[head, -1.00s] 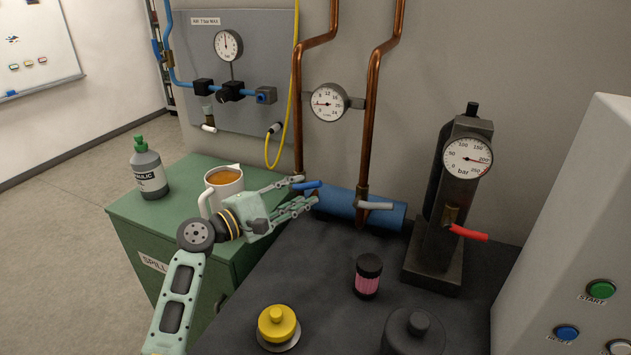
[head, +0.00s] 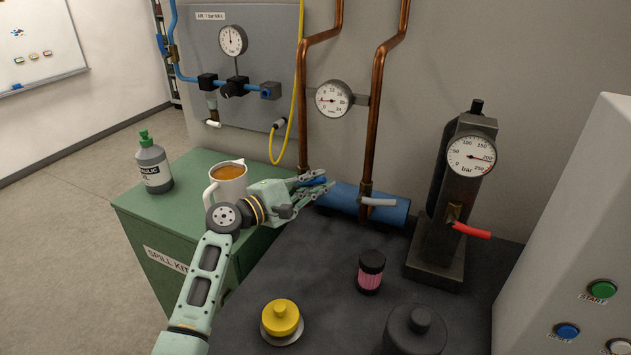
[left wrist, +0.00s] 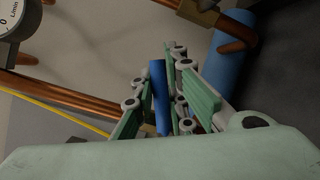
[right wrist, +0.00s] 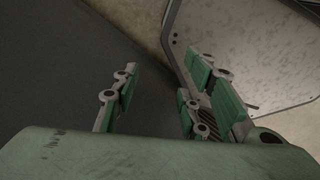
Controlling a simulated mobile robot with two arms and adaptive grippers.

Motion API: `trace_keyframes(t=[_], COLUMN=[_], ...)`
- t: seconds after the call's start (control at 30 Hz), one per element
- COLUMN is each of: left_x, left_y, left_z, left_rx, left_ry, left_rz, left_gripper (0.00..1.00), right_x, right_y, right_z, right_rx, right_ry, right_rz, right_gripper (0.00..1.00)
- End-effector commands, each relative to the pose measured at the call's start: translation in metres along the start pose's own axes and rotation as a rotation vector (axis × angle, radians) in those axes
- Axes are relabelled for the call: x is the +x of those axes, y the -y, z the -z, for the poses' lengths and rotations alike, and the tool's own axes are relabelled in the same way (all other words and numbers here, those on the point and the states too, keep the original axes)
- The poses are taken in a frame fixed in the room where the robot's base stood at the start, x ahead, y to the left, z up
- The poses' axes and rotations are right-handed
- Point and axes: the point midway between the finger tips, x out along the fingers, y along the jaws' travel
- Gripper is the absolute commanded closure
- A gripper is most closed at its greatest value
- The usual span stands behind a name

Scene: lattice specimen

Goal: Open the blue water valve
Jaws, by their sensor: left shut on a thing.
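The blue valve handle (left wrist: 159,92) shows between the fingers of my left gripper (left wrist: 158,105) in the left wrist view. In the head view my left gripper (head: 318,184) is at the foot of the left copper pipe (head: 304,120), shut on the blue handle, which the fingers mostly cover. The handle's exact angle is hard to tell. My right gripper (right wrist: 160,105) shows only in the right wrist view, with its fingers apart and nothing between them.
A blue cylinder (head: 345,198) lies behind the gripper, with a grey-handled valve (head: 378,202) on the right pipe. A mug (head: 228,185) stands close to my left wrist. A red-handled gauge stand (head: 440,240), a pink-black jar (head: 371,272) and a yellow knob (head: 282,318) stand on the dark bench.

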Motion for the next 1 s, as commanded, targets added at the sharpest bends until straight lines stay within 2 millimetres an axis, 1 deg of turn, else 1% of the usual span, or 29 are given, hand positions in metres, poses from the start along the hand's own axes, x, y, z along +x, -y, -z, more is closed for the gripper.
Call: trace_keyframes(t=[0.33,0.67,0.87,1.0], left_x=[0.000,-0.001,-0.001,-0.003], left_y=[0.000,0.000,-0.005,-0.010], left_z=[0.000,0.001,0.001,0.002], left_rx=[-0.001,-0.022,-0.106,-0.197], left_ry=[-0.001,0.004,0.022,0.041], left_rz=[0.000,-0.009,-0.044,-0.082], left_gripper=[1.00,1.00,1.00,1.00], right_x=[0.000,0.002,0.007,0.012], right_y=[0.013,0.011,0.007,0.005], right_z=[-0.002,-0.003,-0.005,-0.005], right_rx=[0.000,-0.002,-0.002,-0.001], right_ry=[0.004,0.006,0.007,0.007], right_rz=[0.016,0.013,0.008,0.005], right_gripper=[0.60,0.60,0.60,0.60])
